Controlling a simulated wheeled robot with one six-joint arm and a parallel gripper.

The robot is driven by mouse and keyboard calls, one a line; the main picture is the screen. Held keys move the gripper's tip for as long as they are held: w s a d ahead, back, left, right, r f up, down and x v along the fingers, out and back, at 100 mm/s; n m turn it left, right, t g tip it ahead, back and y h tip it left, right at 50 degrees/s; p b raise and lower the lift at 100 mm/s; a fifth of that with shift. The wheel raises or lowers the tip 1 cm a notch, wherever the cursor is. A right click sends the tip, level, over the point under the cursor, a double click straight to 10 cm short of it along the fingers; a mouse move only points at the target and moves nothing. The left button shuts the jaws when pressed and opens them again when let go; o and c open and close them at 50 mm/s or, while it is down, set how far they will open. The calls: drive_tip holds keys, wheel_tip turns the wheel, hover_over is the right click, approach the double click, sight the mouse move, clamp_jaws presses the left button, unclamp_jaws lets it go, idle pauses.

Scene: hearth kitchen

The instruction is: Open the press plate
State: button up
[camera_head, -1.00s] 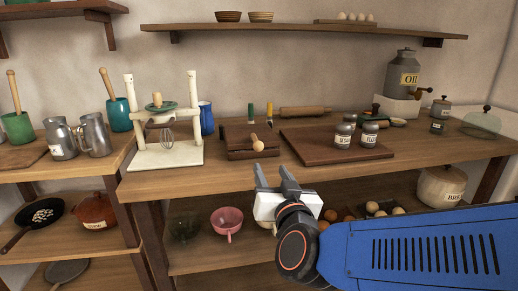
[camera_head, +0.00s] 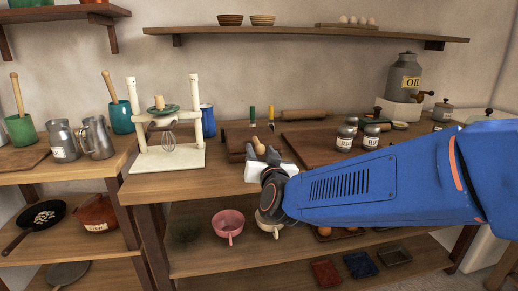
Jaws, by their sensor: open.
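The press is a low dark-brown wooden block (camera_head: 236,141) on the counter, to the right of the white stand. Its upper plate looks flat and closed down. A light wooden knob handle (camera_head: 257,143) sticks out at its front. My gripper (camera_head: 262,154) is open at the front of the press, with its fingertips close to the handle. The handle shows just beyond and between the fingers. I cannot tell whether they touch it. My gripper hides the lower front of the press.
A white stand with a whisk (camera_head: 168,155) is to the left of the press. Bowls (camera_head: 228,223) sit on the shelf below.

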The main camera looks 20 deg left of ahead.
drive_tip(key=shift+x, duration=1.35)
clamp_jaws()
drive_tip(key=shift+r, duration=0.1)
